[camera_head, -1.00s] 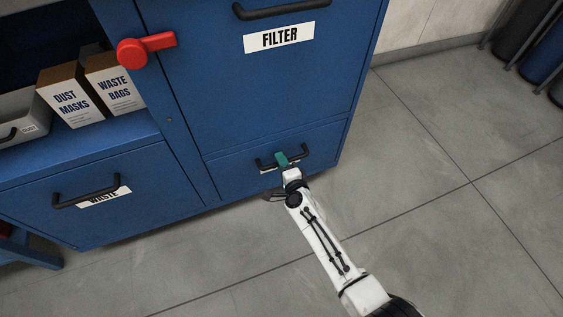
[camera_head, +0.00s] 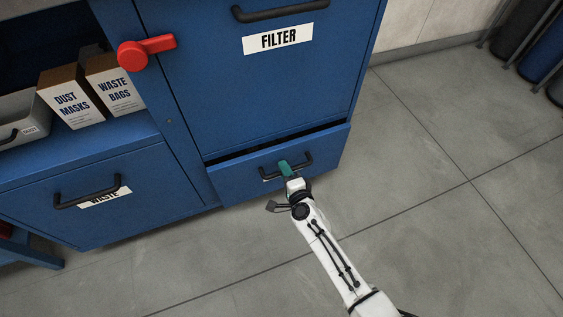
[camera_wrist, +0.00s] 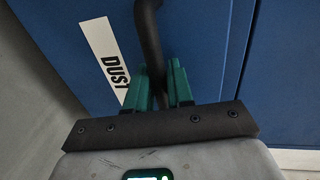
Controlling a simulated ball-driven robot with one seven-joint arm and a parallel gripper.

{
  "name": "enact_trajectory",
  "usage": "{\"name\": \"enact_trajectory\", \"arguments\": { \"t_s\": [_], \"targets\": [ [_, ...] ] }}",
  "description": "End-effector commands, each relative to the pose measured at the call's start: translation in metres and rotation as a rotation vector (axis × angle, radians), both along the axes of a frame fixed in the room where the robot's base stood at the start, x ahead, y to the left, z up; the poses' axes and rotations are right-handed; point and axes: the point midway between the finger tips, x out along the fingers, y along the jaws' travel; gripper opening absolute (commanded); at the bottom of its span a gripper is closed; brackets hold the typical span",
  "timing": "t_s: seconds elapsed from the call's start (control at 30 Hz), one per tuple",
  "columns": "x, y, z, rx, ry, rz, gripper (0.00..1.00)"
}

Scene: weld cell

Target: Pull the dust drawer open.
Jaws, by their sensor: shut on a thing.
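The dust drawer (camera_head: 325,160) is the blue front at the bottom right of the cabinet. It stands partly out, with a dark gap along its top edge. Its black bar handle (camera_head: 304,158) runs across the front. My gripper (camera_head: 284,167), with green fingers, is shut on this handle. In the wrist view my green fingers (camera_wrist: 161,88) close on both sides of the dark handle bar (camera_wrist: 150,40). The white label (camera_wrist: 106,55) reading "DUST" shows there beside the handle, its end hidden by a finger. In the head view my gripper covers most of the label.
Above the drawer is the FILTER door (camera_head: 260,85). A red lever (camera_head: 146,50) sits at its upper left. The WASTE drawer (camera_head: 105,195) is shut at left. Boxes (camera_head: 75,97) stand on the shelf. The grey floor (camera_head: 440,240) in front and to the right is clear.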

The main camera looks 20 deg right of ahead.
Motion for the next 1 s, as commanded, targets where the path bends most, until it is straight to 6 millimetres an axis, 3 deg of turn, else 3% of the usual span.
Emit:
{"name": "enact_trajectory", "arguments": {
  "t_s": [0.7, 1.0],
  "targets": [
    [-0.199, 0.0, -0.003, -0.001, 0.006, 0.002, 0.0],
    [-0.269, 0.0, -0.002, -0.001, 0.005, 0.002, 0.0]
  ]
}}
